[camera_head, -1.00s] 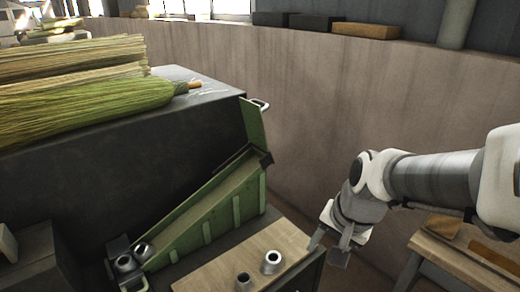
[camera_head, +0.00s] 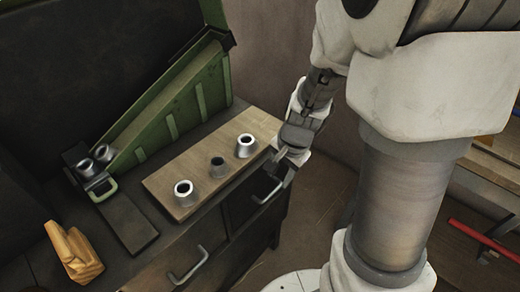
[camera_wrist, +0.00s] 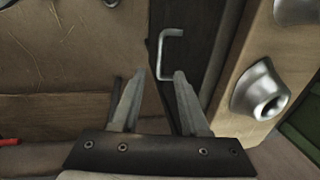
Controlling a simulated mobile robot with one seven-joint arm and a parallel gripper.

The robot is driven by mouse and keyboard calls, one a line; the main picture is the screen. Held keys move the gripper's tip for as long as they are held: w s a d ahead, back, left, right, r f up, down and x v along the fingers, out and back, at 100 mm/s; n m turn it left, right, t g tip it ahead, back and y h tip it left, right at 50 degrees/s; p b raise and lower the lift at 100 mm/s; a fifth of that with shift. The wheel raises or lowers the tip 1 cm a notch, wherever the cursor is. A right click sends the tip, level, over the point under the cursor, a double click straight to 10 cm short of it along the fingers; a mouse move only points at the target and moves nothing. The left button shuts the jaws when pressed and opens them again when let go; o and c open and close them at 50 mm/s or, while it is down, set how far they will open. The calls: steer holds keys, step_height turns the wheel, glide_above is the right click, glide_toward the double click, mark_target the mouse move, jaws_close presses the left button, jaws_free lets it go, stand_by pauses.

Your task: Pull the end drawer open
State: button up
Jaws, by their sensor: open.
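The end drawer (camera_head: 274,213) is a dark front in the bench below the wooden board. Its pale metal handle (camera_head: 267,191) is a bent bar, and the drawer looks shut. In the wrist view the handle (camera_wrist: 171,38) stands just beyond the fingertips, between them and the right finger's line. My gripper (camera_head: 283,163) is at the bench's right corner, close above the handle. I cannot tell whether a finger touches the handle.
A second drawer handle (camera_head: 189,265) is further left on the bench front. Metal cups (camera_head: 184,192) stand on the wooden board (camera_head: 163,188) above. Floor is open right of the bench.

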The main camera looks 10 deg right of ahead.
mark_target(272, 194)
steer(key=f+b, duration=0.1)
steer(key=f, duration=0.1)
steer(key=w+f+b, duration=0.1)
steer(key=f, duration=0.2)
steer(key=a+f+b, duration=0.1)
steer(key=f, duration=0.2)
steer(key=shift+w+f+b, duration=0.1)
steer(key=shift+w+b, duration=0.05)
steer(key=shift+b, duration=0.15)
jaws_close()
stand_by(1.0)
